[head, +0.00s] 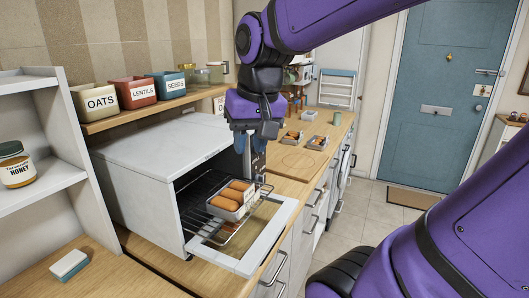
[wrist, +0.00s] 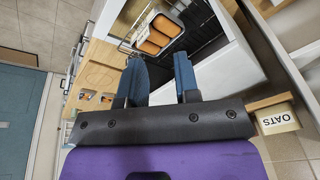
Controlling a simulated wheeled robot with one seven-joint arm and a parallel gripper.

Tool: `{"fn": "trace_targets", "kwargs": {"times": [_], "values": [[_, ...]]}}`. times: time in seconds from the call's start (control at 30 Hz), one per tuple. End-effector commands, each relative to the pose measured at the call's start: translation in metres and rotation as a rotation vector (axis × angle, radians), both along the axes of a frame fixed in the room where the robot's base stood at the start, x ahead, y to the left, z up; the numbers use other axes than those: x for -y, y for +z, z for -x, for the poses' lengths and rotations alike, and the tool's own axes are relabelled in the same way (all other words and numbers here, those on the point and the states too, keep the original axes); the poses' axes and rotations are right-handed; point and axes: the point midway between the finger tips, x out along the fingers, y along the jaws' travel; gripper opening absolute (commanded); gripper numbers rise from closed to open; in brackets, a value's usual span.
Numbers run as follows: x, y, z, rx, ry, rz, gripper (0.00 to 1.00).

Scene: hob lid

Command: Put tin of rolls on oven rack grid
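The tin of rolls (head: 232,206) is a grey tin with several browned rolls. It sits level on the oven rack grid (head: 196,193), at the front of the grid near the open oven door. The tin also shows in the wrist view (wrist: 166,46), with the dark wire grid (wrist: 197,22) beside it. My gripper (head: 256,141) is above the tin and apart from it, its fingers pointing down. In the wrist view its two blue fingers (wrist: 160,72) are spread with nothing between them.
The white oven (head: 150,165) has its glass door (head: 262,240) lowered. A shelf above holds the oats (head: 98,101), lentils (head: 135,92) and seeds (head: 166,85) boxes. Two more tins (head: 291,138) (head: 317,143) and a wooden board (head: 300,163) lie on the worktop at the right.

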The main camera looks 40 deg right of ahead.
Motion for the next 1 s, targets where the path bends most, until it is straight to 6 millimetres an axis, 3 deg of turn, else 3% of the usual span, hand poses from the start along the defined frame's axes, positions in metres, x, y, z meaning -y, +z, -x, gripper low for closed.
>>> {"fn": "trace_targets", "kwargs": {"times": [0.1,0.33,1.0], "values": [[-0.012,0.004,0.028,0.089,0.132,0.05,0.29],[-0.02,0.004,0.058,0.195,0.298,0.113,0.29],[-0.021,0.003,0.063,0.216,0.331,0.127,0.29]]}}
